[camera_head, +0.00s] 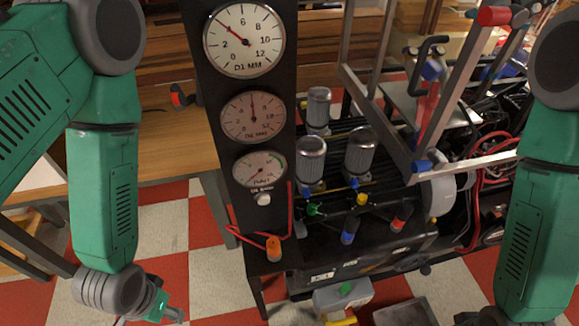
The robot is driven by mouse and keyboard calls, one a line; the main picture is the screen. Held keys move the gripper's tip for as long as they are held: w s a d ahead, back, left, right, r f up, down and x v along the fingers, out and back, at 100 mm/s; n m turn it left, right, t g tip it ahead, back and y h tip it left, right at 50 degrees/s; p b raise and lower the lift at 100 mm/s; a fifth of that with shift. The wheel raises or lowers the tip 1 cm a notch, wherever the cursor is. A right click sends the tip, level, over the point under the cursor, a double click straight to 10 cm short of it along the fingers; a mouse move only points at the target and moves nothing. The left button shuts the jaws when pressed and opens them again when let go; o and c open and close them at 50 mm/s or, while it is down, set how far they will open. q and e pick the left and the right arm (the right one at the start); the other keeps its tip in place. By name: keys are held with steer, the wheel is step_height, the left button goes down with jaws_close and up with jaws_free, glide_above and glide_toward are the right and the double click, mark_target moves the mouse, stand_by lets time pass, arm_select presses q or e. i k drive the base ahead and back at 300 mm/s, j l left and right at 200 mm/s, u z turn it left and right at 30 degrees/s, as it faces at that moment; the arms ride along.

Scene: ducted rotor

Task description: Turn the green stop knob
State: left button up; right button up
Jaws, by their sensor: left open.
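A green knob (346,288) sits on top of a small grey box at the bottom centre, below the black bench. Another small green part (313,209) shows among the fittings on the bench; I cannot tell which one is the stop knob. My left gripper (168,312) is at the bottom left, low over the checkered floor, open and well to the left of the grey box. Its fingertips are small and partly cut off by the lower edge. My right arm comes down at the right edge, and its gripper is out of view.
A black panel with three round gauges (244,40) stands at centre left. The black bench (330,250) carries metal cylinders and coloured fittings. An orange-handled part (273,247) stands at its left corner. A metal frame (440,90) rises at right. Open floor (205,260) lies left of the bench.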

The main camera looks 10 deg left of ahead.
mark_target(311, 209)
steer(key=k+l+z, duration=0.1)
steer(key=l+z, duration=0.25)
steer(key=l, duration=0.3)
steer(key=l+z, duration=0.3)
steer(key=l, duration=0.3)
